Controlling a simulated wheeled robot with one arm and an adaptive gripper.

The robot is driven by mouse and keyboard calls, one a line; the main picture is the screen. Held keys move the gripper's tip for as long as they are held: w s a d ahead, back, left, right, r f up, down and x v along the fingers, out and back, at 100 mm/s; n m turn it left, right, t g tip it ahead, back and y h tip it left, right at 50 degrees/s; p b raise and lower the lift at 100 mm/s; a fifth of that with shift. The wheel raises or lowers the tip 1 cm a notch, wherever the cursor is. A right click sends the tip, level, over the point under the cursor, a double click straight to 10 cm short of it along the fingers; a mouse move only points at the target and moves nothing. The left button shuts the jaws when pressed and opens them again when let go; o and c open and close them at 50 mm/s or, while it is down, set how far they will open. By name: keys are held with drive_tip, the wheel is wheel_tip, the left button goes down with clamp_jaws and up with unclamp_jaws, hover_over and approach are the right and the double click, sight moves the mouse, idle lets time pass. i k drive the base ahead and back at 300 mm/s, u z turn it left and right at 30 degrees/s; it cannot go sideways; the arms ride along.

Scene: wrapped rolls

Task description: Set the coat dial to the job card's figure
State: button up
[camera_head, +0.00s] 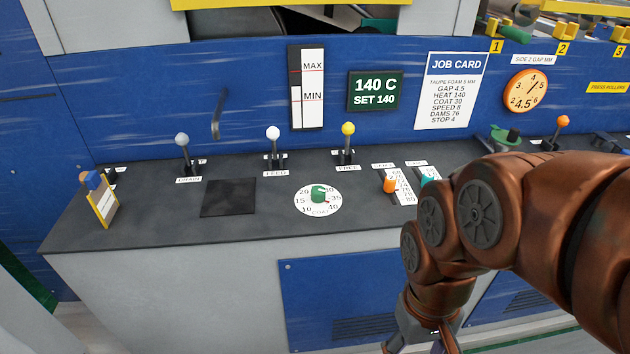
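The coat dial (305,208) is a white round plate with a green knob (318,193) on the dark console top, left of my arm. Its figures are small; 10, 15, 35 and 40 can be made out. The knob seems to point right, near 35, but the exact setting is too small to be sure of. The job card (451,92) on the blue panel reads COAT 30. My gripper (440,343) hangs low at the bottom edge, in front of the console and right of the dial. It is mostly cut off, and its fingers cannot be judged.
Three levers, drain (182,140), feed (273,133) and free (348,129), stand behind the dial. An orange slider (389,184) and a teal one (428,179) lie right of it, near my arm. A dark square pad (229,197) lies left.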

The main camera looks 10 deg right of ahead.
sight(318, 193)
drive_tip(key=u, duration=0.05)
drive_tip(key=k, duration=0.5)
drive_tip(key=z, duration=0.9)
drive_tip(key=i, duration=0.8)
drive_tip(key=u, duration=2.15)
